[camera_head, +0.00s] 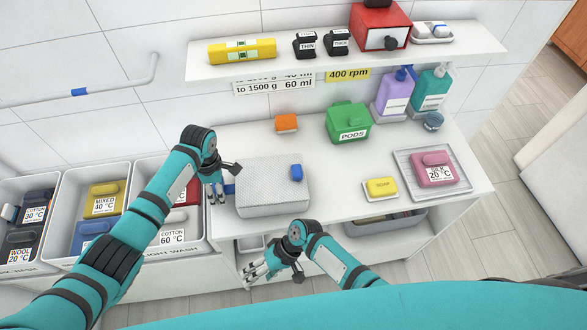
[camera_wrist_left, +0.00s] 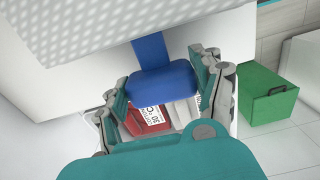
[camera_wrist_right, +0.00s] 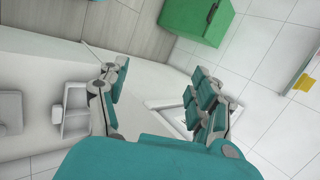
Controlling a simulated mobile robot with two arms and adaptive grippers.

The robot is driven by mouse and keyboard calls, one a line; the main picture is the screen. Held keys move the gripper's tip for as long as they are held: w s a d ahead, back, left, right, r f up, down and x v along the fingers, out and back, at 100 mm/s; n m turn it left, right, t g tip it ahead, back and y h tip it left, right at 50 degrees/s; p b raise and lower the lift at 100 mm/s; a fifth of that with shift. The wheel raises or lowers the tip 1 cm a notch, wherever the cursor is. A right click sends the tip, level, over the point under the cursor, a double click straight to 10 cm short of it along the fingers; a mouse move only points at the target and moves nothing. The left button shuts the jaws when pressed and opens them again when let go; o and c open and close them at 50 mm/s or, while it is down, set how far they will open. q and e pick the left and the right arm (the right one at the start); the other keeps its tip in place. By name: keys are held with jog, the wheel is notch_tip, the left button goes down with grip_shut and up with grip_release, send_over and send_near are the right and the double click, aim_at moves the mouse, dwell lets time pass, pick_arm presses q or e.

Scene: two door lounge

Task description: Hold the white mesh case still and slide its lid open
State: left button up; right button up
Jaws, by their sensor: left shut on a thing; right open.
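The white mesh case (camera_head: 272,200) stands on the counter with its lid on top; a blue knob (camera_head: 296,172) sits near the right end of the lid. A blue side grip (camera_head: 229,189) sticks out of the case's left end. My left gripper (camera_head: 219,190) is shut on this grip, which also shows between the fingers in the left wrist view (camera_wrist_left: 160,75). My right gripper (camera_head: 260,272) is open and empty, in front of the counter edge, below and apart from the case. In the right wrist view nothing lies between its fingers (camera_wrist_right: 160,95).
An orange block (camera_head: 287,123) and a green pods box (camera_head: 349,122) stand behind the case. A yellow soap block (camera_head: 381,187) and a tray (camera_head: 460,190) with a pink box lie to the right. Laundry bins (camera_head: 60,190) stand left. A shelf (camera_head: 340,60) hangs above.

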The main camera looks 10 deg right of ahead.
aim_at(294, 170)
jog(key=w+a+r+n+g, duration=0.1)
jog(key=w+a+r+n, duration=0.15)
jog(key=r, duration=0.45)
jog(key=w+a+r+n+g, duration=0.1)
jog(key=a+r+n, duration=0.15)
jog(key=r, duration=0.35)
jog(key=w+d+r+n+h, duration=0.1)
jog(key=w+d+r+n, duration=0.1)
jog(key=w+d, duration=0.1)
jog(key=w+d+r+n+t+h, duration=0.1)
jog(key=w+d+r+n+h, duration=0.1)
jog(key=w+d+r+n, duration=0.1)
jog(key=w+d+r+n+t+h, duration=0.1)
jog(key=w+d+r+n, duration=0.1)
jog(key=w+d, duration=0.3)
jog(key=shift+w+d+r+n+h, duration=0.3)
jog(key=shift+w+r+h, duration=0.1)
jog(key=shift+w+r, duration=0.25)
jog(key=w+d+r+n+t+h, duration=0.3)
jog(key=w+d+r, duration=0.4)
notch_tip(294, 170, down, 12)
jog(key=shift+s+a+f, duration=0.1)
jog(key=shift+s, duration=0.05)
grip_shut()
